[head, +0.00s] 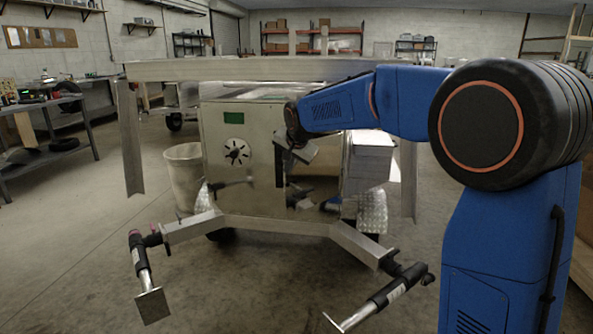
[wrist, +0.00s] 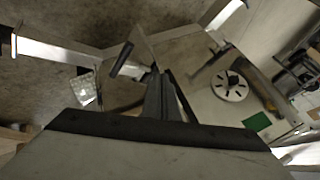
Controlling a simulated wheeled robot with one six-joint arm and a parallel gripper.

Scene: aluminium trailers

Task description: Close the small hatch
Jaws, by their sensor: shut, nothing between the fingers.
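The metal cabinet (head: 240,185) of the trailer faces me, with a round slotted dial (head: 235,152) and a green label (head: 233,118). A small hatch panel (head: 316,188) shows below my gripper, right of a dark vertical strip (head: 279,168). It seems to stand out from the cabinet front; its exact angle is unclear. In the wrist view a thin plate (wrist: 146,46) with a dark handle (wrist: 123,58) lies just beyond the fingertips. My gripper (head: 297,153) is shut and empty in front of the cabinet; its fingers (wrist: 158,76) appear close to the plate, contact unclear.
The trailer's metal frame (head: 260,226) spreads low in front, with two jack legs (head: 146,272) (head: 385,295) jutting toward me. A flat beam (head: 250,69) runs above the cabinet. A pale bin (head: 184,175) stands at left.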

